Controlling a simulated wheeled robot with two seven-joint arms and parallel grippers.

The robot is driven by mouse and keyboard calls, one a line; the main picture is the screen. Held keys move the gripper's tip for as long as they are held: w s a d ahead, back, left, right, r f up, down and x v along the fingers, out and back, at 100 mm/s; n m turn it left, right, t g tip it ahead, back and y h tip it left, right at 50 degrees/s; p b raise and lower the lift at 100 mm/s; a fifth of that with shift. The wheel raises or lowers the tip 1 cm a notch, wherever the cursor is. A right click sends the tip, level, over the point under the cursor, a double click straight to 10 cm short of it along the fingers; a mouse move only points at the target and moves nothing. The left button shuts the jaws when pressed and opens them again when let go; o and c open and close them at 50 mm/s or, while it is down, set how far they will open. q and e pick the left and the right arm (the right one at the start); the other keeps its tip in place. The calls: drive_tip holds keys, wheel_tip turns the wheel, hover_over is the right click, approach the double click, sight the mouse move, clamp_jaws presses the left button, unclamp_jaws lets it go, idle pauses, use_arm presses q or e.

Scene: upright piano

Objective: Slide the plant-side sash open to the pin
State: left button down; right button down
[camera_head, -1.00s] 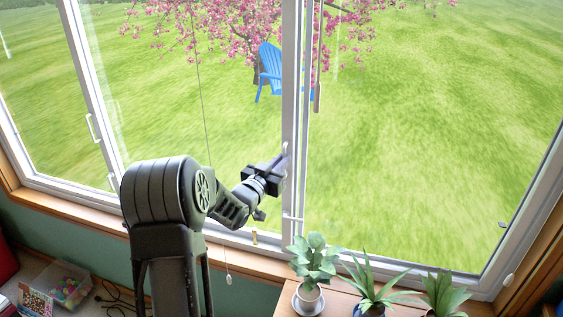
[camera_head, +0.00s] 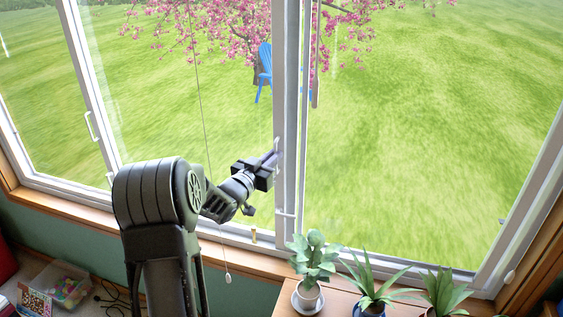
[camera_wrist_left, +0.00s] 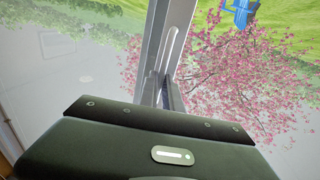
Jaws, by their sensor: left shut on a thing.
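The plant-side sash has a white upright stile (camera_head: 279,75) near the middle of the window, with a pale pull handle (camera_head: 277,147) on it. My left gripper (camera_head: 273,155) is shut on this handle. In the left wrist view the handle (camera_wrist_left: 173,48) runs up along the grey stile, and my finger tips (camera_wrist_left: 168,92) meet its lower end. Their exact contact is partly hidden by the gripper body. A small brass-coloured pin (camera_head: 254,235) stands at the bottom track, left of the stile and apart from it. My right gripper is not in view.
Potted plants (camera_head: 314,262) stand on a wooden top (camera_head: 340,300) below the right pane. A cord with a white pull (camera_head: 228,279) hangs left of the pin. Another sash handle (camera_head: 90,125) is at the left. A toy bin (camera_head: 66,284) sits lower left.

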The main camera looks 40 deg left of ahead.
use_arm(q)
drive_tip(key=s+a, duration=0.2)
drive_tip(key=a, duration=0.5)
drive_tip(key=shift+s+a+b, duration=0.15)
drive_tip(key=shift+s+b, duration=0.1)
drive_tip(key=shift+b, duration=0.15)
drive_tip(key=c, duration=1.5)
unclamp_jaws()
drive_tip(key=s, duration=0.2)
drive_tip(key=s+d+b, duration=0.1)
drive_tip(key=s, duration=0.4)
drive_tip(key=shift+s+d+b, duration=0.2)
drive_tip(key=shift+s+b, duration=0.15)
drive_tip(key=shift+b, duration=0.05)
